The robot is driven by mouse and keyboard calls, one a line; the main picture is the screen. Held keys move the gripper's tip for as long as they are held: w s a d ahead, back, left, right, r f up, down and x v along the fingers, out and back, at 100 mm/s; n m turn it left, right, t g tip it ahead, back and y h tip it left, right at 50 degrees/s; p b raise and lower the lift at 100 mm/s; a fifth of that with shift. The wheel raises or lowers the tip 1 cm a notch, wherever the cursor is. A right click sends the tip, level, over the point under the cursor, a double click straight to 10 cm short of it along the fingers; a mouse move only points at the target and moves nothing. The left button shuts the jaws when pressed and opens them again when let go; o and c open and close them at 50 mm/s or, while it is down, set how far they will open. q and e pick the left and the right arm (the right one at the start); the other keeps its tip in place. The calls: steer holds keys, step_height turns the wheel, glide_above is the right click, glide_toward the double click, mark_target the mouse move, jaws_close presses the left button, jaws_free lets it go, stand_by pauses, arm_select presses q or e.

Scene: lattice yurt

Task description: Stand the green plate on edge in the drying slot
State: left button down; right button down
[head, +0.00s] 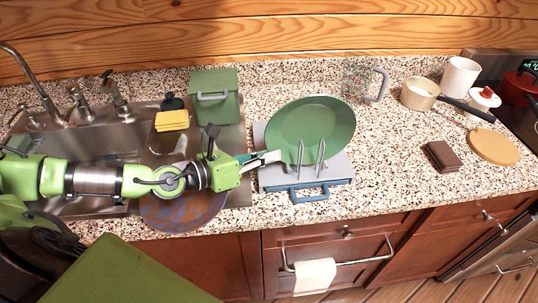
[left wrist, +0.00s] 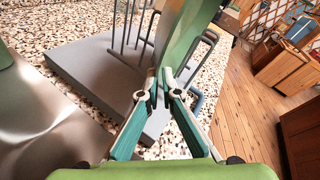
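The green plate (head: 312,122) stands on edge, leaning, at the grey drying rack (head: 341,168) on the counter. Wire prongs of the rack show in front of the plate in the head view. My left gripper (head: 277,157) reaches in from the left to the plate's left rim. In the left wrist view its fingertips (left wrist: 166,84) are closed together on the rim of the plate (left wrist: 186,38). The rack base (left wrist: 95,70) and its prongs show beside the plate there. Whether the plate's lower edge is seated in the slot is hidden. My right gripper is not in view.
A blue-brown plate (head: 183,212) lies under my left arm by the sink. A green bin (head: 216,100) and yellow sponge (head: 172,121) stand behind. A glass measuring jug (head: 356,79) and saucepan (head: 419,93) stand back right.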

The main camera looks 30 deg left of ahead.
arm_select(q)
steer(key=c, duration=2.2)
jaws_free()
steer(key=shift+f, duration=0.1)
steer(key=shift+s+a, duration=0.3)
steer(key=shift+s, duration=0.15)
steer(key=v, duration=1.1)
steer(key=shift+d, duration=0.1)
